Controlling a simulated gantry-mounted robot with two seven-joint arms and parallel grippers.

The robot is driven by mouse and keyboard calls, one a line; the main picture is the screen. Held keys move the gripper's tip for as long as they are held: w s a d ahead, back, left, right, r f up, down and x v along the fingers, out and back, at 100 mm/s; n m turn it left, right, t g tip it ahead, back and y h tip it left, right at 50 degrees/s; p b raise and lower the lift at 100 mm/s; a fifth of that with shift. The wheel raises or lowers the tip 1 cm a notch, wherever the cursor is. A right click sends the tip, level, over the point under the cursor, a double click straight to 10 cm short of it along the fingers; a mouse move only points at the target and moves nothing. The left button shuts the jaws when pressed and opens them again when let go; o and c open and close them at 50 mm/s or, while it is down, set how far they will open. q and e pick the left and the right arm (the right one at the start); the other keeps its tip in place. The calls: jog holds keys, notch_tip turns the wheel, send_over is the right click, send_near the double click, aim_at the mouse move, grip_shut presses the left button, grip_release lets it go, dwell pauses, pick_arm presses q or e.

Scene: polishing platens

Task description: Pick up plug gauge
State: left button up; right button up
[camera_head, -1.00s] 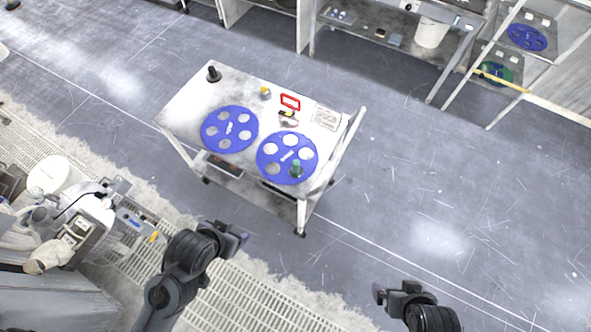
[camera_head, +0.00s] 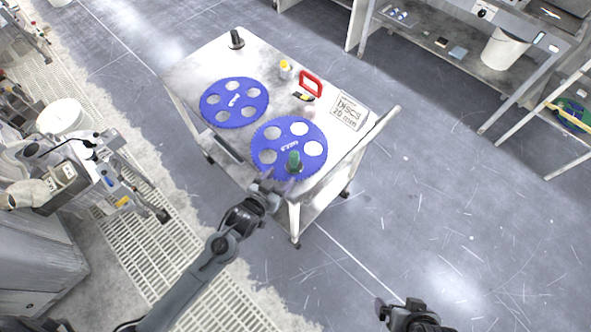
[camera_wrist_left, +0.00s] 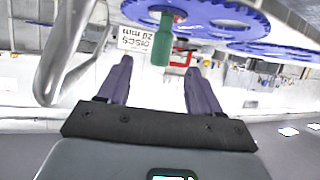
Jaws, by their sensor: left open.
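The plug gauge appears to be the upright piece with a green handle (camera_head: 294,160) on the nearer blue disc (camera_head: 313,133) on the cart. Its dark base rests on the disc; in the left wrist view the green handle (camera_wrist_left: 162,44) shows upside down between and beyond my fingertips. My left gripper (camera_head: 277,185) is open and empty at the cart's near edge, just short of the handle and apart from it. My right gripper (camera_head: 382,308) is at the bottom right, away from the cart; its jaws are too small to read.
The cart top (camera_head: 190,75) also holds another blue disc (camera_head: 234,102), a black upright piece (camera_head: 236,39), a yellow-topped item (camera_head: 285,69), a red frame (camera_head: 311,84) and a discs sign (camera_head: 349,111). A cart handle (camera_head: 385,118) rises at the right. Open floor lies right of the cart.

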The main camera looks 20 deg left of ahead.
aim_at(292, 162)
pick_arm(q)
jog(key=shift+w+a+f, duration=0.1)
jog(key=shift+w+f, duration=0.15)
jog(key=shift+w, duration=0.1)
jog(key=x, duration=0.4)
jog(key=shift+w+r+b, duration=0.1)
jog(key=shift+w+b, duration=0.15)
jog(key=shift+b, duration=0.1)
jog(key=shift+b+x, duration=0.35)
jog(key=shift+x, duration=2.7)
jog(key=shift+c, duration=0.5)
grip_shut()
jog(key=shift+r, duration=0.1)
